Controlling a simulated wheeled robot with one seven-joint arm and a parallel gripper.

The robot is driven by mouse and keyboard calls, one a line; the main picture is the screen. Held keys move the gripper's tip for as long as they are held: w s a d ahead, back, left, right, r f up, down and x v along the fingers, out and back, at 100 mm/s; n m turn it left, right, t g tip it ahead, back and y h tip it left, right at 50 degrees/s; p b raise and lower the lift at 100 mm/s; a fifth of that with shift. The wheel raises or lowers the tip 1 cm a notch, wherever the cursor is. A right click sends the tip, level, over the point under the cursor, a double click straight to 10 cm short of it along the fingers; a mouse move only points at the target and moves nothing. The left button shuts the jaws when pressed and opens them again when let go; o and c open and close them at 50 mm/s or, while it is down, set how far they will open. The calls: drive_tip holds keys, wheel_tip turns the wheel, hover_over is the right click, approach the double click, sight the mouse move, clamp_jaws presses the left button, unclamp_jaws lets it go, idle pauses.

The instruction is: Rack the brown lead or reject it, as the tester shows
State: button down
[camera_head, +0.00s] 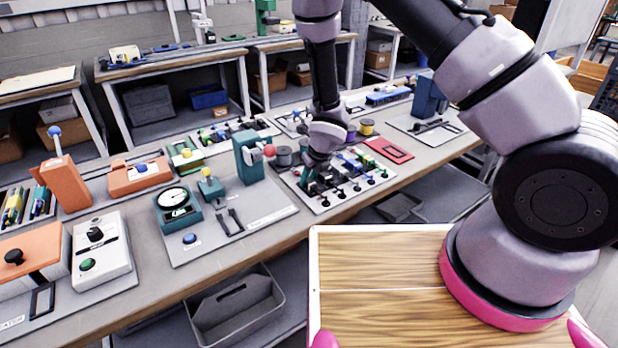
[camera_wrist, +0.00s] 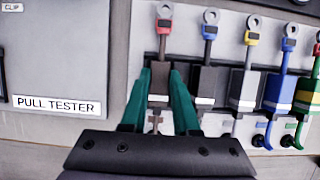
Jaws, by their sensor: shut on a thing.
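In the wrist view, my gripper (camera_wrist: 160,78) has its green fingers closed on either side of the brown lead (camera_wrist: 159,82). The lead has a brownish block body, a red collar and a metal ring terminal at its far end. It stands at the left end of a row of similar leads on a pale board. In the head view, my gripper (camera_head: 307,178) is low over the left part of this board (camera_head: 322,206); the brown lead cannot be made out there. The pull tester (camera_head: 176,208), teal with a round dial, stands on a grey plate to the left.
Leads with blue (camera_wrist: 207,78), yellow and other collars stand close to the right of my gripper. The PULL TESTER label (camera_wrist: 56,105) is at left in the wrist view. A teal post (camera_head: 249,158) with a red knob and a red plate (camera_head: 389,150) flank the board.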

drive_tip(key=c, duration=0.6)
unclamp_jaws()
drive_tip(key=v, duration=1)
drive_tip(key=shift+s+r, duration=0.1)
drive_tip(key=shift+r, duration=0.3)
